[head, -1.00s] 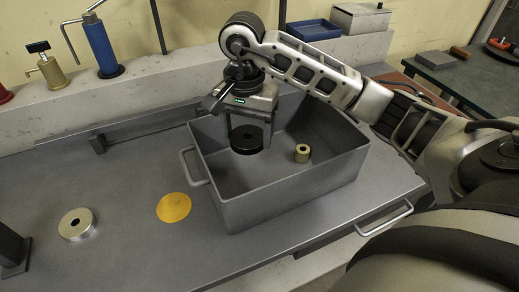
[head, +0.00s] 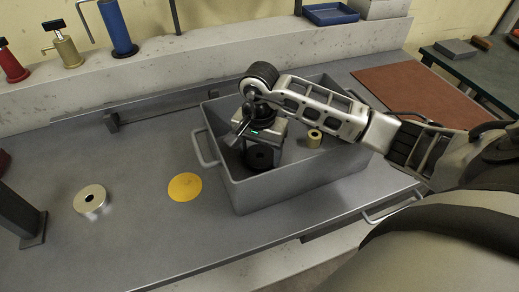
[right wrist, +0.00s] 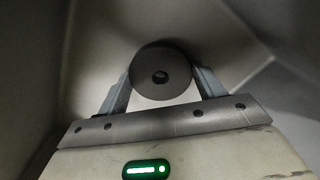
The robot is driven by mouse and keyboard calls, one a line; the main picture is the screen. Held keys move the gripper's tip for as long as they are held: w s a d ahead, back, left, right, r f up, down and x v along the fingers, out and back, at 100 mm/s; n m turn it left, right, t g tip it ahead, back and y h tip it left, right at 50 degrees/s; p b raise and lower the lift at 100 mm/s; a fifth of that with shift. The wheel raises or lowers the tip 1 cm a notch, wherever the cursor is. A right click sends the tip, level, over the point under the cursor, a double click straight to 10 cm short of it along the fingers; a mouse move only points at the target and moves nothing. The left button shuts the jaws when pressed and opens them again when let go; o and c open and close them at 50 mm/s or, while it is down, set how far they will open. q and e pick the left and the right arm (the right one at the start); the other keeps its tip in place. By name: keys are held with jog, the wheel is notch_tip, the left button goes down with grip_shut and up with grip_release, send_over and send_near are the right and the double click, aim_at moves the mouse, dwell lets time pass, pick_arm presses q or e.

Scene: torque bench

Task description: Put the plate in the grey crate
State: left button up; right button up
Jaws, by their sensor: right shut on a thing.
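The plate (head: 258,158) is a dark round disc with a centre hole. My right gripper (head: 261,153) is shut on it and holds it low inside the grey crate (head: 305,190), toward the crate's left side. In the right wrist view the plate (right wrist: 145,61) sits between the two fingers, with its hole facing the camera. Whether it touches the crate floor I cannot tell. My left gripper is not in view.
A small brass ring (head: 314,139) stands inside the crate, right of my gripper. A silver disc (head: 90,200) and a flat yellow circle (head: 185,187) lie on the bench to the left. A dark post (head: 22,212) stands at the left edge.

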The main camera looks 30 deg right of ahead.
aim_at(259, 156)
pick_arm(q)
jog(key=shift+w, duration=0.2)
pick_arm(e)
jog(key=shift+f, duration=0.15)
jog(key=o, duration=1.3)
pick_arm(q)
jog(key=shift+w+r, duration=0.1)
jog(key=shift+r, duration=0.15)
pick_arm(e)
jog(key=shift+o, duration=0.5)
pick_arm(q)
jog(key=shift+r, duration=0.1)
pick_arm(e)
jog(key=shift+r, duration=0.4)
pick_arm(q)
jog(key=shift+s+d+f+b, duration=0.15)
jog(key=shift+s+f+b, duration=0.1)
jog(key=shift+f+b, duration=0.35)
pick_arm(e)
notch_tip(259, 156, up, 12)
jog(key=shift+f, duration=0.2)
